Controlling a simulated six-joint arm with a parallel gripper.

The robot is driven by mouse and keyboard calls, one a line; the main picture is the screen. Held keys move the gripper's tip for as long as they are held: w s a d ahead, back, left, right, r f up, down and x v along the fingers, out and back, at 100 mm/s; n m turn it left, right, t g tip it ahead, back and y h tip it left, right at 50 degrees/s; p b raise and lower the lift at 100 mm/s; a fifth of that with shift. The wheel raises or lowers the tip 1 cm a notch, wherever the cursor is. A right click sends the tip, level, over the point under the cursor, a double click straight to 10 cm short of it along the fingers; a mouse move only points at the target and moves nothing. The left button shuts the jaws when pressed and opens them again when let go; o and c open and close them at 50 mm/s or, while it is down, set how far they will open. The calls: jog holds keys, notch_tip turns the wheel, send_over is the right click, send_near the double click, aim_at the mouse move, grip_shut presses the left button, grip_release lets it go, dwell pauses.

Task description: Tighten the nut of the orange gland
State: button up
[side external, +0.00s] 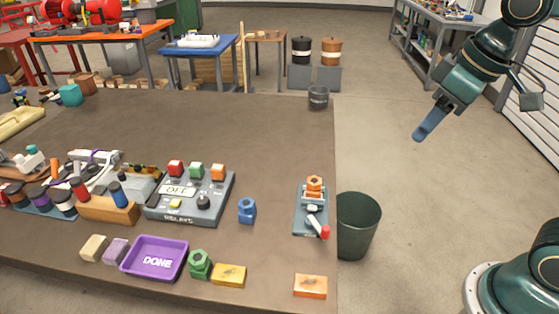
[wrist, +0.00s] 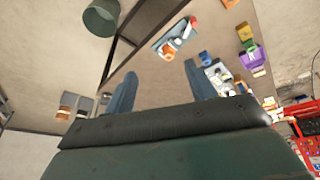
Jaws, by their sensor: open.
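The orange gland (side external: 314,187) stands upright on a small grey plate (side external: 300,222) near the table's right edge, with an orange hex nut on it. A red-tipped lever sits in front of it on the same plate. In the wrist view the gland (wrist: 168,56) shows small, beyond the fingers. My gripper (side external: 424,128) is raised in the air to the right of the table, well away from the gland and empty. In the wrist view both blue-grey fingers of my gripper (wrist: 160,88) stand apart with nothing between them.
A blue gland (side external: 247,210) and a green gland (side external: 199,264) stand nearby. A relay box (side external: 160,208), a purple DONE tray (side external: 127,257) and an orange block (side external: 310,287) are on the table. A dark bin (side external: 357,225) stands beside its right edge.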

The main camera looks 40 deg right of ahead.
jog(key=w+a+f+n+g, duration=0.2)
jog(key=w+f+n, duration=0.1)
jog(key=w, duration=0.9)
jog(key=n+g, duration=0.2)
jog(key=n, duration=0.2)
send_over(314, 180)
notch_tip(314, 180, down, 9)
jog(key=shift+r, duration=0.15)
notch_tip(314, 180, down, 14)
jog(key=shift+s+r, duration=0.1)
jog(key=c, duration=1)
